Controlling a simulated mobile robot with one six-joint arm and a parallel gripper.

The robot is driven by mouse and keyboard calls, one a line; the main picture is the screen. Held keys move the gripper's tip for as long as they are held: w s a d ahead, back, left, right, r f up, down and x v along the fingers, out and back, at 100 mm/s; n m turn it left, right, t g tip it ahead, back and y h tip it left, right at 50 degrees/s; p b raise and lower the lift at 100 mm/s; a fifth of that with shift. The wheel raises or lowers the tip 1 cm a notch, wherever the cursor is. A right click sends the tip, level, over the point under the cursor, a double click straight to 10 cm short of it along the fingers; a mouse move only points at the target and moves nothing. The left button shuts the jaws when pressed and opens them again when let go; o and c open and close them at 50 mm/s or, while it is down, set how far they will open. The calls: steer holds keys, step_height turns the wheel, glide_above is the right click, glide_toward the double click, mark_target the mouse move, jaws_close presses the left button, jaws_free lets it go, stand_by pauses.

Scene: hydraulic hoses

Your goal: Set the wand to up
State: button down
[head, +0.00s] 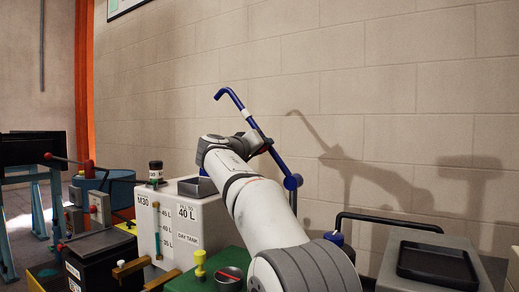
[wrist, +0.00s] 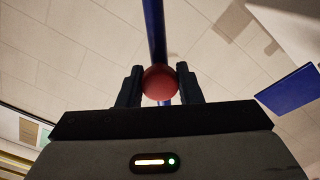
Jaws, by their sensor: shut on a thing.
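The wand is a blue rod (head: 257,127) with a bent hook at its top left end and a white band below the hook. It slants from a round blue joint (head: 292,182) at lower right up to the left, clearly off upright. In the wrist view the blue rod (wrist: 154,28) runs up behind a red ball (wrist: 159,80). My gripper (wrist: 159,88) is shut on this red ball, one dark finger on each side. In the head view my gripper (head: 266,146) is at about the middle of the rod, and my arm partly hides it.
A black tray (head: 438,263) sits on a grey cabinet at right, beside a black rail (head: 400,219). The block wall (head: 400,90) is behind the wand.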

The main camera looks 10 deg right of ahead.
steer(key=c, duration=1.2)
jaws_free()
steer(key=shift+s+d+r, duration=0.1)
steer(key=shift+s+r, duration=0.05)
steer(key=shift+o, duration=0.7)
steer(key=b+v, duration=0.1)
steer(key=v, duration=0.6)
steer(key=shift+s+a, duration=0.25)
steer(key=shift+a, duration=0.15)
steer(key=s+d+f+n+g+y+p, duration=0.1)
steer(key=s+d+f+g+y+p, duration=0.2)
steer(key=s+f+p, duration=0.3)
steer(key=s+d+f+n+g+y+p, duration=0.1)
steer(key=s+d+f+g+y+p, duration=0.25)
steer(key=s+f, duration=0.5)
steer(key=s+a+f+g+y+p, duration=0.2)
steer(key=s+f, duration=0.4)
steer(key=s, duration=0.5)
steer(key=s+a+f+g+y+p, duration=0.1)
steer(key=s+a+f+y+p, duration=0.2)
steer(key=s, duration=0.8)
step_height(320, 180, down, 3)
steer(key=shift+s+f+m+g+y+p, duration=0.15)
steer(key=shift+m+g+y+p, duration=0.4)
steer(key=shift+p, duration=0.7)
